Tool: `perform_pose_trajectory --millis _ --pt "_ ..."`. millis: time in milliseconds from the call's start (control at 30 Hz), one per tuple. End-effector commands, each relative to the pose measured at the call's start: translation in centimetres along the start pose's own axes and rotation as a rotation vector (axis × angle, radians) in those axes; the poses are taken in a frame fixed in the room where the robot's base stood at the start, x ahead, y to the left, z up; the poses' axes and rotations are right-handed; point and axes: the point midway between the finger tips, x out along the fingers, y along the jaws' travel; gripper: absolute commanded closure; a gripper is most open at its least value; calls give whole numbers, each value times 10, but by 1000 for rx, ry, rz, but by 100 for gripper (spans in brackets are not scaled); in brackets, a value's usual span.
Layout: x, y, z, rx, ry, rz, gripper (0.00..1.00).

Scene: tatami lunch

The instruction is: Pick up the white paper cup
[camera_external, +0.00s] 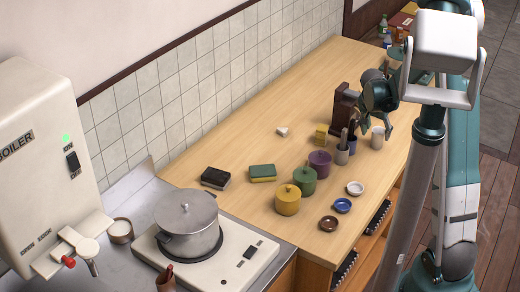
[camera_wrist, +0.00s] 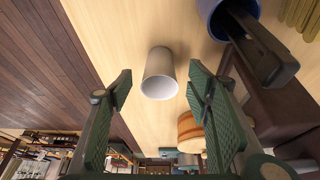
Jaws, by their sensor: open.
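The white paper cup (camera_wrist: 158,73) stands on the wooden counter in the wrist view, its open rim facing the camera, between and just beyond my two fingertips. In the external view, a pale cup (camera_external: 377,138) that looks like it stands near the counter's right edge. My gripper (camera_external: 384,108) is above and near that cup. In the wrist view my gripper (camera_wrist: 160,88) is open, with a green padded finger on either side and nothing held. I see gaps between the cup and both fingers.
A blue cup (camera_wrist: 209,12) with a dark utensil stands close to the right. A dark wooden stand (camera_external: 344,105) is left of my gripper. Lidded pots, including a purple one (camera_external: 320,163), and small dishes stand nearer the external camera. The counter's back left is mostly clear.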

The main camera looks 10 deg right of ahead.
Motion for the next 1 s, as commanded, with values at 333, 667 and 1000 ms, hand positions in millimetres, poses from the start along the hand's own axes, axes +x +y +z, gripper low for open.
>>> perform_pose_trajectory --millis 333,667,1000 --pt "20 0 -2 1 0 0 50" --pt "48 1 -4 1 0 0 50" --pt "52 1 -4 0 0 0 50"
